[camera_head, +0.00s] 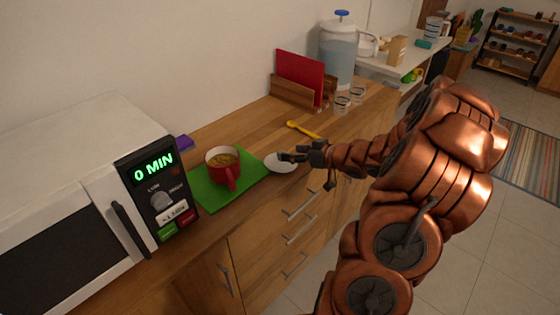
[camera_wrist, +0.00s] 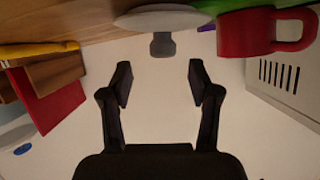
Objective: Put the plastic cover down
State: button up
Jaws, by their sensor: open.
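The plastic cover (camera_head: 279,165) is a white disc lying on the wooden counter at the right corner of the green mat. In the wrist view the cover (camera_wrist: 135,20) shows at the top, with its grey knob (camera_wrist: 163,46) pointing toward my gripper. My gripper (camera_head: 301,156) is just right of the cover in the head view. In the wrist view my gripper (camera_wrist: 160,80) is open and empty, its two black fingers apart with the knob ahead of the gap. The knob touches neither finger there.
A red mug (camera_head: 223,170) with brown contents stands on the green mat (camera_head: 212,197), left of the cover. A microwave (camera_head: 75,190) reading "0 MIN" stands further left. A yellow spoon (camera_head: 303,129), small glasses (camera_head: 342,104) and a wooden holder with a red board (camera_head: 300,73) are behind.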

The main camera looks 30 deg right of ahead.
jog(key=shift+w+a+f, duration=0.35)
jog(key=shift+w+f, duration=0.05)
jog(key=shift+w, duration=0.2)
jog(key=shift+w+a+f, duration=0.3)
jog(key=shift+w+f, duration=0.1)
jog(key=shift+w, duration=0.15)
jog(key=shift+p+x, duration=0.3)
jog(key=shift+x, duration=0.8)
grip_shut()
jog(key=shift+r, duration=0.1)
